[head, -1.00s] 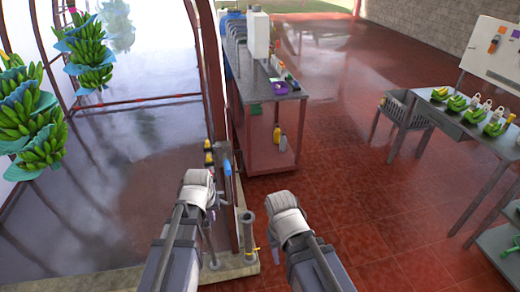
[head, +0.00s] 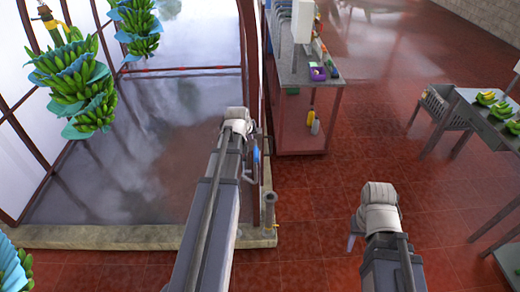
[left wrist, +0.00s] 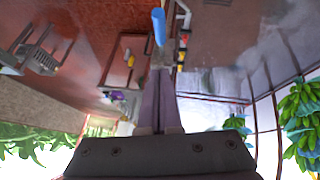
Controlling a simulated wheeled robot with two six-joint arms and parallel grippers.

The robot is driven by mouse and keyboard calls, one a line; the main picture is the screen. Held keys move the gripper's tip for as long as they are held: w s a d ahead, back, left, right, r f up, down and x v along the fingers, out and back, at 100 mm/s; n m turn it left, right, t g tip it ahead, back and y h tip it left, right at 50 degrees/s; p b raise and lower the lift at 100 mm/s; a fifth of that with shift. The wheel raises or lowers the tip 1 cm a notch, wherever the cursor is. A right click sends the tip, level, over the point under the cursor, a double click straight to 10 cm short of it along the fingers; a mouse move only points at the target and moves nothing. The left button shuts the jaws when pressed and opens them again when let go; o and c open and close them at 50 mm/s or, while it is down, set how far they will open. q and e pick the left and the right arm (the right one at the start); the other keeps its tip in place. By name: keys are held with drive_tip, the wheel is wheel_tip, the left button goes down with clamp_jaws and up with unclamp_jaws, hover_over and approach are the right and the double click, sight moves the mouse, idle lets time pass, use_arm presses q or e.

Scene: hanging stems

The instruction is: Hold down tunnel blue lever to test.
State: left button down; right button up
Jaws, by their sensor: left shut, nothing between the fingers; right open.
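The blue lever (head: 256,154) is on the upright red-brown post at the tunnel's near corner, just right of my left arm. In the left wrist view the blue lever (left wrist: 159,26) is at the top middle, just beyond my left gripper (left wrist: 160,72). The fingers are shut and empty, pointing at the lever, with a small gap in the picture; contact cannot be told. In the head view the left fingers are mostly hidden behind the wrist (head: 237,118). My right gripper (head: 355,234) is open and empty over the red floor, away from the post.
A low concrete curb (head: 110,236) edges the wet tunnel floor, with a short grey pipe (head: 270,208) at its corner. Hanging banana bunches (head: 75,88) are at the left. A bench (head: 300,100) stands behind the post, a table (head: 495,125) at the right. Red floor is open between.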

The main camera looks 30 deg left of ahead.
use_arm(q)
drive_tip(key=shift+f, duration=0.15)
drive_tip(key=b, duration=0.9)
hover_over(256, 152)
drive_tip(key=s, duration=0.2)
wheel_tip(256, 152, down, 8)
drive_tip(key=f, duration=0.1)
drive_tip(key=b, duration=0.1)
drive_tip(key=f, duration=0.1)
drive_tip(key=f+b, duration=0.1)
drive_tip(key=shift+s+d+f+b, duration=0.2)
drive_tip(key=shift+d+f+b, duration=0.05)
drive_tip(key=shift+b, duration=0.05)
drive_tip(key=shift+d+f, duration=0.15)
drive_tip(key=shift+f, duration=0.05)
